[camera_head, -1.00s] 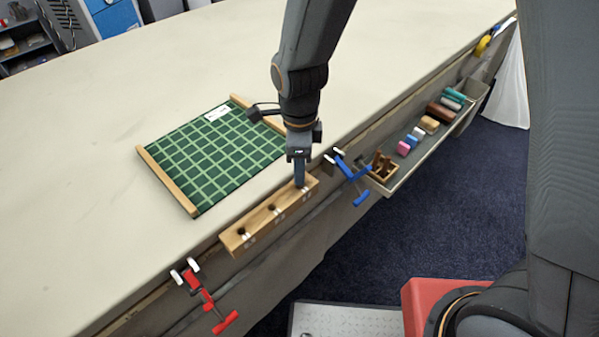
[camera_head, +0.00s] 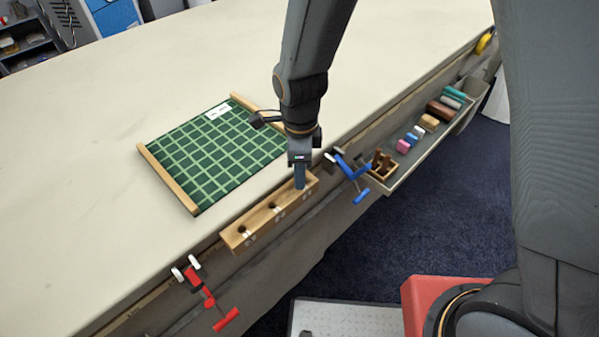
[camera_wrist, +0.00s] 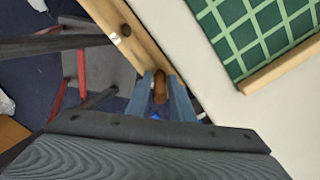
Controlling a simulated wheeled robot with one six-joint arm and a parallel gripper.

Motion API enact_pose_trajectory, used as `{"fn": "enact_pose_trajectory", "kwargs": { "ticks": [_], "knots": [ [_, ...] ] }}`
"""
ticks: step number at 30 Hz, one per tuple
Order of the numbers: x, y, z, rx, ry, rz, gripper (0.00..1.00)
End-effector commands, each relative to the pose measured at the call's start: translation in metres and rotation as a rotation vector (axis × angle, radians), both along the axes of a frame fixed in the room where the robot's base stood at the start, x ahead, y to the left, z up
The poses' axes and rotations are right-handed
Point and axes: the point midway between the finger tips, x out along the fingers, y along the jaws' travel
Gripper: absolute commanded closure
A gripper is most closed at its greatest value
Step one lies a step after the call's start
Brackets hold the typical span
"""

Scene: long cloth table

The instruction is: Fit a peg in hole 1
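A long wooden block (camera_head: 252,232) with a row of holes and small white labels lies along the table's front edge. Two holes, the left one (camera_head: 243,231) and the middle one (camera_head: 273,206), show dark and empty. My gripper (camera_head: 300,184) points down at the block's right end and covers the hole there. In the wrist view my gripper (camera_wrist: 162,88) has its blue-grey fingers closed around a brown peg (camera_wrist: 161,86) over the block (camera_wrist: 140,45). The peg's lower end is hidden, so I cannot tell how deep it sits. One hole (camera_wrist: 126,30) shows beside a label.
A green gridded mat (camera_head: 215,150) with wooden end strips lies behind the block. A red clamp (camera_head: 206,295) and a blue clamp (camera_head: 350,170) grip the table edge on either side. A tray (camera_head: 415,152) to the right holds a wooden peg stand (camera_head: 381,168) and several coloured blocks.

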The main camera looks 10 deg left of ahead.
Motion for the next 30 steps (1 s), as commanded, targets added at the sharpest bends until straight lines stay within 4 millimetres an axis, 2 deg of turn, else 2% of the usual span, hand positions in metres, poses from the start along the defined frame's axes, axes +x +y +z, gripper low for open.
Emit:
{"fn": "enact_pose_trajectory", "kwargs": {
  "ticks": [5,21,25,30],
  "knots": [
    [0.001,0.001,0.015,0.002,-0.004,0.000,0.79],
    [0.001,0.001,0.103,0.002,-0.004,0.000,0.79],
    [0.001,0.000,0.115,0.001,-0.003,0.000,0.79],
    [0.000,0.000,0.121,0.001,-0.001,0.000,0.79]
  ]
}}
